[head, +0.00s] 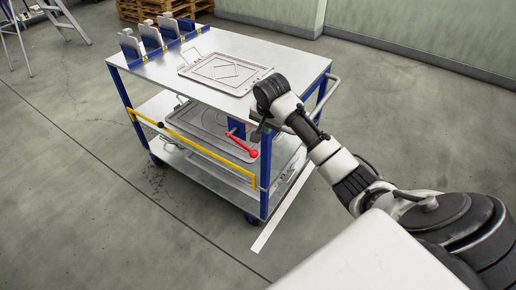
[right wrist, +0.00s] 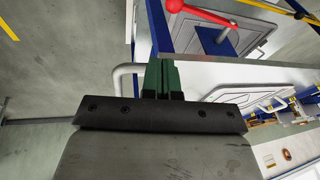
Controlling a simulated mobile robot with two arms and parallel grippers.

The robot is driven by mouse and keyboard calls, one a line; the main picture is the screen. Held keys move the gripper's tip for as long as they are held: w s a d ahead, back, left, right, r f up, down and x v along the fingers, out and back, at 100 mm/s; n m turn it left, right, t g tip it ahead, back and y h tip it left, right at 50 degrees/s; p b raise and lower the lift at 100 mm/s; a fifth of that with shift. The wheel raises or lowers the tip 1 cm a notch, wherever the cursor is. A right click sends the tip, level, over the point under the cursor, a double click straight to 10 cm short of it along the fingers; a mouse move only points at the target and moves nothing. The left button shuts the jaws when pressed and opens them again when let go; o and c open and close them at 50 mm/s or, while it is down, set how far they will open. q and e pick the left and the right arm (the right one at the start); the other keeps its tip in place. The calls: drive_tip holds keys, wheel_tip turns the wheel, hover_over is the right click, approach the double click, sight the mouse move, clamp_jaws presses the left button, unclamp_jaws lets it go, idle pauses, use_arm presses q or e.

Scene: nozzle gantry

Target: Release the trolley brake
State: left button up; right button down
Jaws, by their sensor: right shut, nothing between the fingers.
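The trolley (head: 150,72) has a grey top, blue posts and two lower shelves. The brake lever is a red bar with a round knob (head: 252,153), sticking out at the trolley's near right end, below the top. In the right wrist view the red lever (right wrist: 205,14) lies at the top, its knob towards the left. My right gripper (head: 260,128) is by the trolley's right end, just above the lever in the head view and apart from it. Its green fingers (right wrist: 163,78) are together and empty. My left gripper is not in view.
A push handle (head: 326,98) juts from the trolley's right end, close to my right arm. A yellow bar (head: 190,142) crosses the long side. A framed plate (head: 226,72) lies on top, with several upright brackets (head: 150,38) at the left. A pallet (head: 160,8) stands behind.

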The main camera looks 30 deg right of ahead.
drive_tip(key=a+b+x, duration=0.1)
drive_tip(key=x, duration=1.2)
drive_tip(key=shift+w+a+f+b, duration=0.25)
drive_tip(key=shift+a+f+b, duration=0.05)
drive_tip(key=shift+a+f, duration=0.1)
drive_tip(key=shift+f, duration=0.1)
